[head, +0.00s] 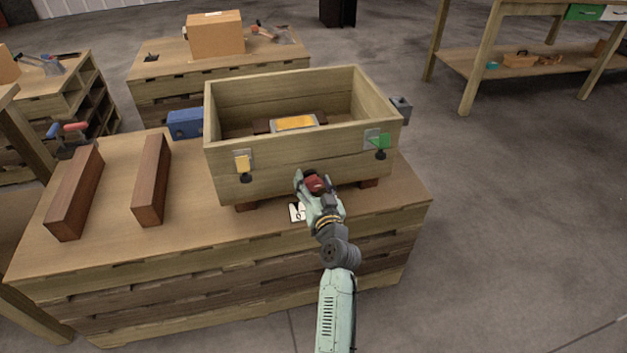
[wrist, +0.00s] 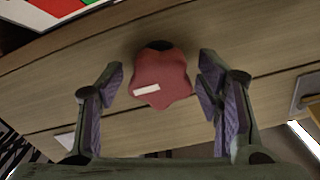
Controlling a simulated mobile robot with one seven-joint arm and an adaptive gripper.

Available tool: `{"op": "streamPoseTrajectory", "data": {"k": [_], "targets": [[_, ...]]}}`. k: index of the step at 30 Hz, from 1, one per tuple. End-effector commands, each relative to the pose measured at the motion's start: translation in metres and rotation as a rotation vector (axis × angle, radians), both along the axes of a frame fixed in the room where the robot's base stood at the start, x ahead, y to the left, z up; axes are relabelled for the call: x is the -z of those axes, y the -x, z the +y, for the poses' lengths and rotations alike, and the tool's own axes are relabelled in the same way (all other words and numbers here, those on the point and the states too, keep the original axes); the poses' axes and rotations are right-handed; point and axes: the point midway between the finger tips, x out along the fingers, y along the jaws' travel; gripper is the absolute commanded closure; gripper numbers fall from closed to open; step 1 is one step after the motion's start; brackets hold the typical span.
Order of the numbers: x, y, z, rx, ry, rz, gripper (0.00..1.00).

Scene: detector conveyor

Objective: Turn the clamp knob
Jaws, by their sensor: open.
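The clamp knob is a red, star-shaped knob with a white mark (wrist: 160,80). In the wrist view it sits on the front of a wooden box, between the two fingers of my open gripper (wrist: 160,100). Gaps show on both sides, so the fingers look apart from it. In the head view my gripper (head: 314,186) is at the front wall of the wooden box (head: 280,165), with the red knob (head: 316,184) at its tip. The fingers are too small there to tell apart.
The box stands on a wooden workbench (head: 110,225). Two brown bars (head: 76,195) (head: 152,180) lie at left. Open floor is at right.

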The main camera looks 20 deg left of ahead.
Motion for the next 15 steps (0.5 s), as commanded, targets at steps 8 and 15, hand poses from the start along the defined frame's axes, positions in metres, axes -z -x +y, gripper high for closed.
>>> {"op": "streamPoseTrajectory", "data": {"k": [8,15], "targets": [[-0.0003,0.0,0.0002,0.0,-0.001,-0.001,0.45],[-0.0003,0.0001,0.0001,0.0,-0.001,-0.001,0.61]]}}
